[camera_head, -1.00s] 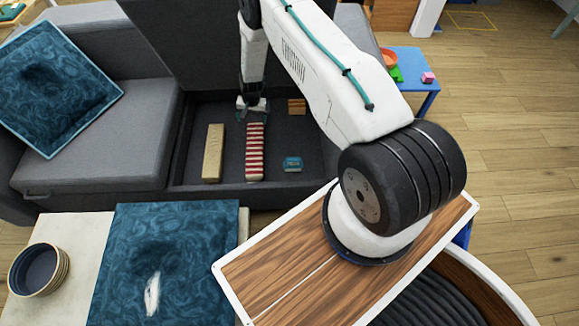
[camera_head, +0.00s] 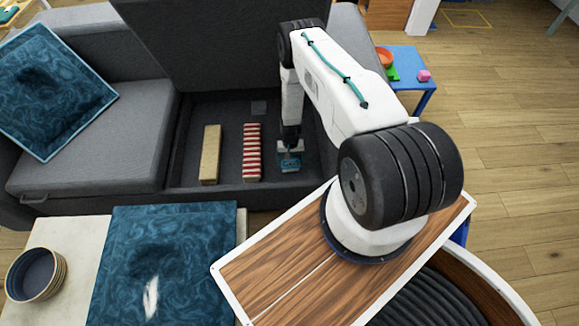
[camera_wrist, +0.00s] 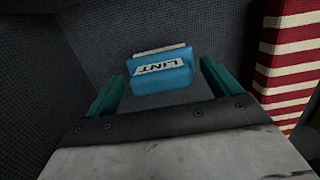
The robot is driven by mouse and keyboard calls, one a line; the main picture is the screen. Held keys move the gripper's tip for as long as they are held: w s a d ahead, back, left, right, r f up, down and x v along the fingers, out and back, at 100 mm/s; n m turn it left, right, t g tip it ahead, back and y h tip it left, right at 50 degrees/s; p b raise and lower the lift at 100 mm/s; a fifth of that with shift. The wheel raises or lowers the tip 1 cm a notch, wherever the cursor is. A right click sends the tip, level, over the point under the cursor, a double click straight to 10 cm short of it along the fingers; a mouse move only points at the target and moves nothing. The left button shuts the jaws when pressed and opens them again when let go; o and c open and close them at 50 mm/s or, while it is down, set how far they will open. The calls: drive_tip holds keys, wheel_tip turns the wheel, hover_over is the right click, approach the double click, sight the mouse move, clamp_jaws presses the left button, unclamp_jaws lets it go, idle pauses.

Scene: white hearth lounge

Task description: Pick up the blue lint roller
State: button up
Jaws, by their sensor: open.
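The blue lint roller (camera_wrist: 160,74) lies in the dark storage compartment of the sofa (camera_head: 225,115); its white label reads "LINT". In the head view the lint roller (camera_head: 290,164) shows just below my gripper (camera_head: 290,154), partly covered by it. In the wrist view my gripper (camera_wrist: 160,85) is open, with one teal finger on each side of the roller. The roller sits between or just beyond the fingertips; I cannot tell which. I see no finger touching it.
A red-and-white striped box (camera_head: 252,152) lies left of my gripper in the compartment, also close by in the wrist view (camera_wrist: 288,62). A tan box (camera_head: 210,154) lies further left. The compartment walls surround my gripper.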

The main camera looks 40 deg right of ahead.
drive_tip(key=shift+f, duration=0.5)
drive_tip(key=c, duration=1.1)
drive_tip(key=shift+r, duration=0.1)
wheel_tip(320, 180, up, 10)
